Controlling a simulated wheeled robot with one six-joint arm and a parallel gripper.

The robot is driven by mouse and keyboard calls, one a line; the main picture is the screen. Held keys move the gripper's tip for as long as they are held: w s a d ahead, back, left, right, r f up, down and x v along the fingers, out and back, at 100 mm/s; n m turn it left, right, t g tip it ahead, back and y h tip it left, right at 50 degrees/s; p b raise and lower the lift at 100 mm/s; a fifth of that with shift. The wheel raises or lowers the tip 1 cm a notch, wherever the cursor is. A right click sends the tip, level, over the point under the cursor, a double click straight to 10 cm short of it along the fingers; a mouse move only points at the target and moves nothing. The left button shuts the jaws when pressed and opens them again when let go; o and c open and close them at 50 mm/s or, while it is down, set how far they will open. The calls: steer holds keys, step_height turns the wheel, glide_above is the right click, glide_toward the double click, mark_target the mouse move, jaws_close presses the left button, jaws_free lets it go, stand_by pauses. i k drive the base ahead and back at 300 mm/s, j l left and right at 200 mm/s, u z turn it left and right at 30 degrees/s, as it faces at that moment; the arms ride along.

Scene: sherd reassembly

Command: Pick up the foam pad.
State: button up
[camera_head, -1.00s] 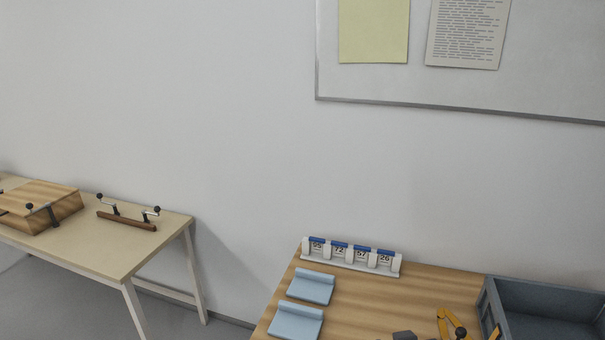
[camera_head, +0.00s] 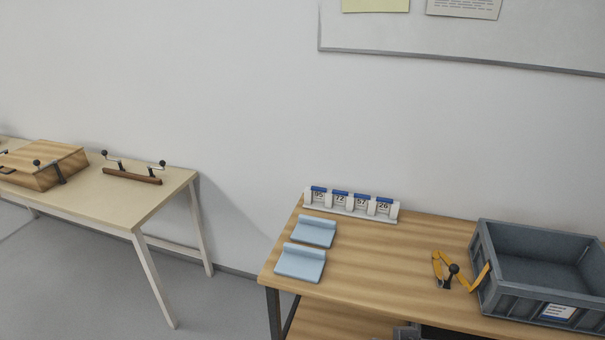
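Two light blue pads lie on the left end of the wooden table, each with a raised strip along its far edge. One pad (camera_head: 313,233) is farther back and the other pad (camera_head: 299,265) is nearer the front left corner. They look alike, and I cannot tell which one is the foam pad, or whether both are foam. Nothing is on top of them. My gripper is not in view.
The wooden table (camera_head: 375,262) has clear room in its middle. Behind the pads stands a white holder (camera_head: 350,205) with numbered tags. An orange tool (camera_head: 437,268) lies beside a grey crate (camera_head: 522,295). A second table (camera_head: 100,205) stands left, across a gap.

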mark_target(304, 263)
steer(key=j+z, duration=0.2)
steer(key=j, duration=0.2)
steer(key=i+j+z, duration=0.45)
steer(key=j, duration=0.2)
steer(key=i+j+z, duration=0.2)
steer(key=j, duration=0.2)
steer(key=i+j+z, duration=0.25)
steer(key=j, duration=0.15)
steer(key=k+l, duration=0.05)
steer(key=k, duration=0.05)
